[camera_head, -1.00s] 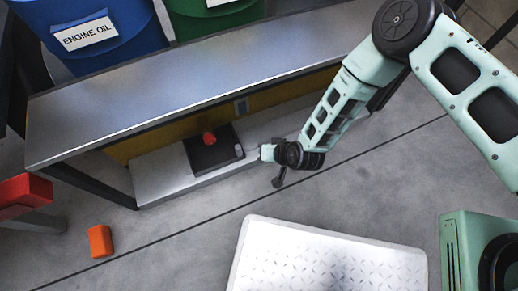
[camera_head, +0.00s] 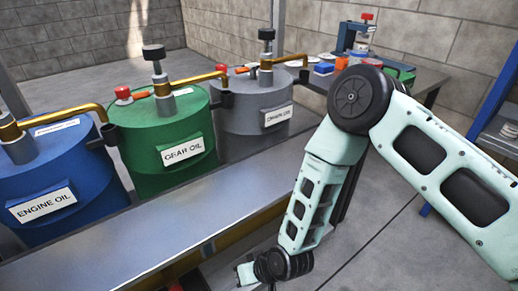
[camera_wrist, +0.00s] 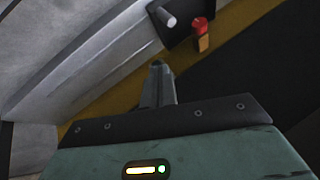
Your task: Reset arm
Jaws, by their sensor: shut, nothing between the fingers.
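My gripper (camera_wrist: 157,70) shows in the wrist view with its fingers together and nothing between them. In the head view my gripper (camera_head: 246,272) is at the bottom edge, just right of the metal bench's front. My arm bends down from its upper joint to the wrist there. In the wrist view, a dark tray (camera_wrist: 178,24) with a pale rod-like part lies ahead of the fingertips. A red-topped object (camera_wrist: 200,30) is at the tray's right side, apart from the gripper.
A metal bench (camera_head: 150,236) runs in front of blue (camera_head: 48,165), green (camera_head: 160,125) and grey (camera_head: 250,105) oil drums with taps. A cluttered worktable (camera_head: 428,84) stands at the back right, with a blue rack (camera_head: 480,145) at the right edge. Floor right of my forearm is clear.

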